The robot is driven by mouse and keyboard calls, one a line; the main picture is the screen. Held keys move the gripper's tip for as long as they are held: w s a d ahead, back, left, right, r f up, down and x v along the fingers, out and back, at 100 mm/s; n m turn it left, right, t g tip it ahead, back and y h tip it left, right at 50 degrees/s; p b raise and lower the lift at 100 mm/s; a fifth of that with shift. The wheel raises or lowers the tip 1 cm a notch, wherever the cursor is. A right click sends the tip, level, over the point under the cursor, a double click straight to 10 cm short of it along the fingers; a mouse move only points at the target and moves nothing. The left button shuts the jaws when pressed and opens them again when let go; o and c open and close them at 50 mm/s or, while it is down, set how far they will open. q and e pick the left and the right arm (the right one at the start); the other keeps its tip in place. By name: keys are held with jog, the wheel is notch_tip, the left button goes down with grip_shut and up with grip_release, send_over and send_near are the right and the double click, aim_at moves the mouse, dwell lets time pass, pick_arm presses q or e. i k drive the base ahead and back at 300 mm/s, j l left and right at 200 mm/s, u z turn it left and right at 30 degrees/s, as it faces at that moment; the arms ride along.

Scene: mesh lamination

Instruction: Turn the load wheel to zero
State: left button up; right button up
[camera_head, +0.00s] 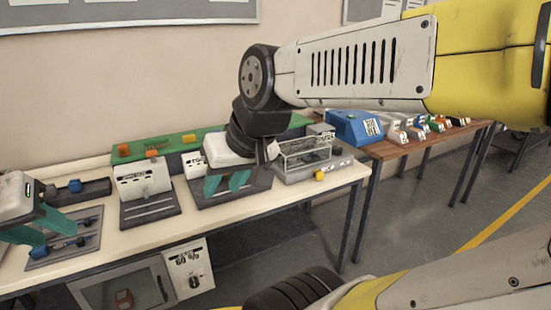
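I cannot pick out the load wheel with certainty; a small, partly hidden machine with a labelled white front (194,163) stands on a dark base (262,178) under my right gripper. My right gripper (224,190) has a white body and teal fingers that point down, spread apart, over this base. It hides much of the machine, and I cannot tell whether it touches it. My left gripper (58,238) is at the left edge, its teal fingers apart above a dark plate (45,262) with blue dumbbell-like parts.
A white box machine (142,178) with an orange top knob stands between the grippers. A clear-sided case (305,153) and a yellow block (319,175) are at the bench's right. A blue box (350,127) stands on the wooden table (400,150). A cabinet (120,290) is below the bench.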

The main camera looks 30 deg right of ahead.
aim_at(336, 150)
jog(key=u, duration=0.7)
jog(key=z, duration=2.25)
jog(key=i+l+u, duration=0.45)
jog(key=i, duration=0.5)
jog(key=i+l+u, duration=0.45)
jog(key=i+l, duration=0.4)
jog(key=l, duration=0.1)
